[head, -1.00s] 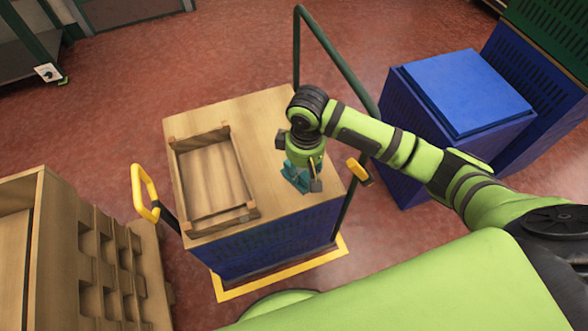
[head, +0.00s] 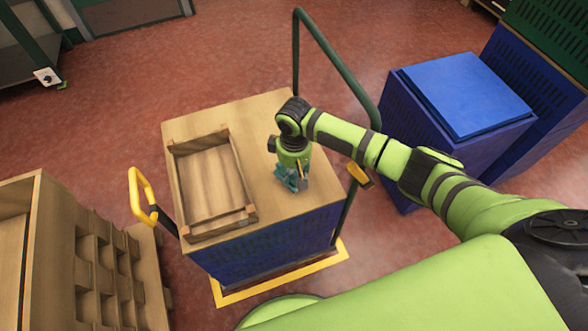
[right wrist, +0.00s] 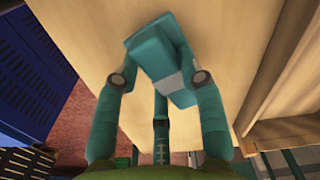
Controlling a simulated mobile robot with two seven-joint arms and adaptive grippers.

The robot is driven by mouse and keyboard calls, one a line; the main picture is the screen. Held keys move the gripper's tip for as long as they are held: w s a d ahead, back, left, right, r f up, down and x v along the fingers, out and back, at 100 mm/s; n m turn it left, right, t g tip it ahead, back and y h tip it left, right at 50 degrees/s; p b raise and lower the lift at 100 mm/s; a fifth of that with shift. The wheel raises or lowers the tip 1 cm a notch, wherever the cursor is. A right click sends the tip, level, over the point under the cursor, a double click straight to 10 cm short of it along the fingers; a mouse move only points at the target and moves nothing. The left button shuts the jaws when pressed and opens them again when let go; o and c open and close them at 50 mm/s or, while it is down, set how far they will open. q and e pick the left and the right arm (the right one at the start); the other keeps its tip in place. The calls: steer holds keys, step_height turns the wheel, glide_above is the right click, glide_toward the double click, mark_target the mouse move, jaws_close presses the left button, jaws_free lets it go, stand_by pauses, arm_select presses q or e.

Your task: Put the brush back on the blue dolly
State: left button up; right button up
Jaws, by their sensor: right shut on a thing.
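My right gripper (head: 292,183) is low over the wooden top of a blue-sided cart (head: 262,243), right of a wooden tray. A blue stack with a flat blue lid (head: 465,92) stands to the right. My left gripper is not in view.
The empty wooden tray (head: 250,212) takes up the left part of the cart top. A green rail (head: 335,65) rises behind and a yellow handle (head: 143,195) stands at left. A wooden rack (head: 95,270) is at lower left. The red floor behind is clear.

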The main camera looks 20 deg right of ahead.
mark_target(294, 171)
steer(key=o, duration=1)
steer(key=shift+f, duration=0.15)
step_height(294, 171, up, 12)
steer(key=shift+r+p, duration=0.2)
steer(key=shift+p, duration=0.25)
